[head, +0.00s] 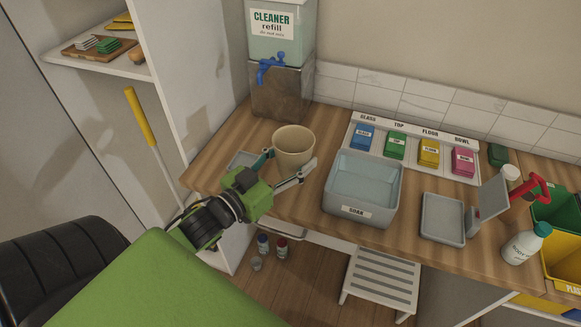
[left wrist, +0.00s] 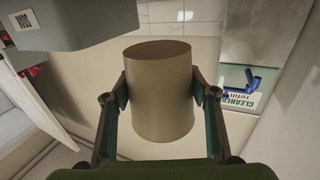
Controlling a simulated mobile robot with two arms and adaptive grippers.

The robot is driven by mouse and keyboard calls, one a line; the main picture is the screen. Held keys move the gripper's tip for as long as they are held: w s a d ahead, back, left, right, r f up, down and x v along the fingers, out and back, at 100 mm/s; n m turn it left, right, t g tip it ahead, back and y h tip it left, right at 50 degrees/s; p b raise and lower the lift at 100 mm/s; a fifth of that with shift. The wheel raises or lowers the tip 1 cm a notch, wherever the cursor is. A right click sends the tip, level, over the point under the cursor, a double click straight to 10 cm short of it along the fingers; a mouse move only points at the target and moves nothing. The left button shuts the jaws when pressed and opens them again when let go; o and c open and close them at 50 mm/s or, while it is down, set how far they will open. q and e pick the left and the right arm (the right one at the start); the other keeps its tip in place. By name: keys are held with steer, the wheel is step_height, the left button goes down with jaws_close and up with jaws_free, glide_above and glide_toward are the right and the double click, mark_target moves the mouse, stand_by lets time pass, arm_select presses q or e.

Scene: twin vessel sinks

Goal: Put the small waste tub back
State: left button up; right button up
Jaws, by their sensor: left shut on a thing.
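The small waste tub (head: 294,143) is a plain beige, open-topped cup shape over the left part of the wooden counter. My left gripper (head: 289,166) is shut on it, one finger on each side. In the left wrist view the tub (left wrist: 158,90) sits between the two dark green finger pads of the left gripper (left wrist: 160,95). It looks upright in the head view; its base is partly hidden by the gripper, and I cannot tell whether it touches the counter. My right gripper is not in view.
The grey SOAK basin (head: 345,207) is close on the right. Farther right are another tray (head: 443,219), a white bottle (head: 521,247), and green (head: 560,213) and yellow bins.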

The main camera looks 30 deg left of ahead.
arm_select(q)
steer(key=w+a+f, duration=0.1)
steer(key=w+f, duration=0.1)
steer(key=f, duration=0.1)
steer(key=w+a+f, duration=0.1)
steer(key=f, duration=0.1)
steer(key=shift+a+f, duration=0.1)
steer(key=shift+a, duration=0.2)
steer(key=shift+f, duration=1.7)
steer(key=shift+f, duration=0.15)
steer(key=o, duration=1.1)
steer(key=shift+a+r, duration=0.1)
steer(key=shift+r, duration=0.1)
steer(key=s, duration=0.4)
steer(key=s+a, duration=0.1)
steer(key=s, duration=0.3)
steer(key=s+b, duration=0.1)
steer(key=s, duration=0.2)
steer(key=shift+s+a, duration=0.4)
